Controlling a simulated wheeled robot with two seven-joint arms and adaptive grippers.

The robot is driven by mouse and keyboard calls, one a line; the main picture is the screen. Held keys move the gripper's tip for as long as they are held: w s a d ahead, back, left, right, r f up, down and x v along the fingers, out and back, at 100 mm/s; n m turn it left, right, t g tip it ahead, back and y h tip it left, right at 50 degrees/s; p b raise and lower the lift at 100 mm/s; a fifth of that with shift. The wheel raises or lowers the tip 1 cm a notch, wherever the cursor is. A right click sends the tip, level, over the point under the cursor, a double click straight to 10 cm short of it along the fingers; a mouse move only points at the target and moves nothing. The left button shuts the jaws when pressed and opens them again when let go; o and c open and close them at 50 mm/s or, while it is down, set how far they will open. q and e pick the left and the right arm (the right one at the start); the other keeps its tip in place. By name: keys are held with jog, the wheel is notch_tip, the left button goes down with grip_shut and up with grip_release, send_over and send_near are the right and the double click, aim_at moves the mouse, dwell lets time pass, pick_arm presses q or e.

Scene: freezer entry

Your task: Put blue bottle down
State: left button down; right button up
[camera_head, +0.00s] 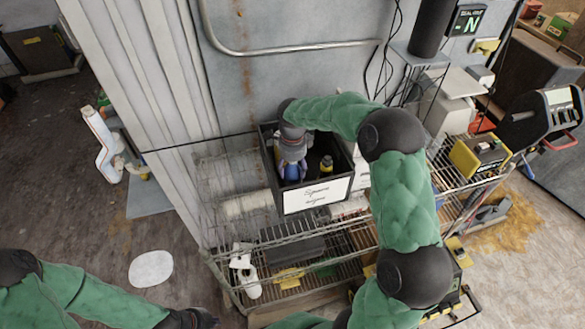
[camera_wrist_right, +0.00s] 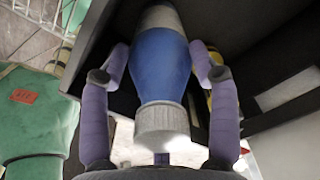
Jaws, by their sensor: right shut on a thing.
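The blue bottle (camera_wrist_right: 160,66) has a white ribbed cap and a pale far end. In the right wrist view it lies between the two purple fingers of my right gripper (camera_wrist_right: 160,65), which is shut on it. In the head view, my right gripper (camera_head: 291,160) reaches down into a black bin (camera_head: 318,202) with a white handwritten label, and the blue bottle (camera_head: 291,174) shows inside it. Whether the bottle touches the bin floor is hidden. My left gripper (camera_head: 198,318) is at the bottom edge, mostly cut off, and its jaws cannot be made out.
A small yellow bottle (camera_head: 326,163) with a dark top stands in the bin, right of the blue bottle. The bin rests on a wire shelf rack (camera_head: 223,172) against a grey wall. A white bottle (camera_head: 249,283) sits on a lower shelf. Dark floor lies open at left.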

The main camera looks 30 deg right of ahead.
jog(key=shift+f, duration=0.1)
jog(key=shift+f, duration=0.1)
jog(key=o, duration=1.7)
jog(key=shift+r, duration=0.25)
notch_tip(320, 180, up, 12)
jog(key=shift+s+f, duration=0.1)
jog(key=shift+f, duration=0.05)
